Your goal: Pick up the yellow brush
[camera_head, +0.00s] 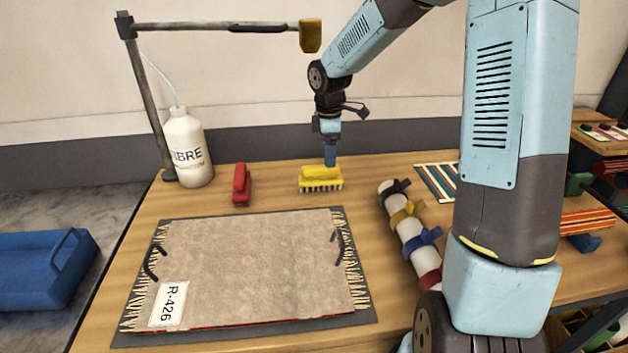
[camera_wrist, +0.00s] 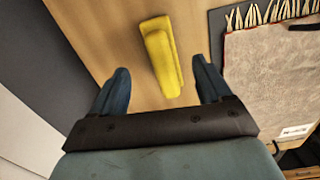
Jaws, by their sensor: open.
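My gripper (camera_head: 330,160) is just above the brush, pointing down. In the wrist view my gripper (camera_wrist: 158,78) is open, with a gap between each finger and the brush. Only one finger shows clearly in the head view.
A red brush (camera_head: 241,184) stands left of the yellow one. A beige rug (camera_head: 255,265) tagged R-426 lies in front on a dark mat. A white bottle (camera_head: 187,150) and lamp post (camera_head: 150,100) stand back left. A white roll with colored straps (camera_head: 410,235) lies right.

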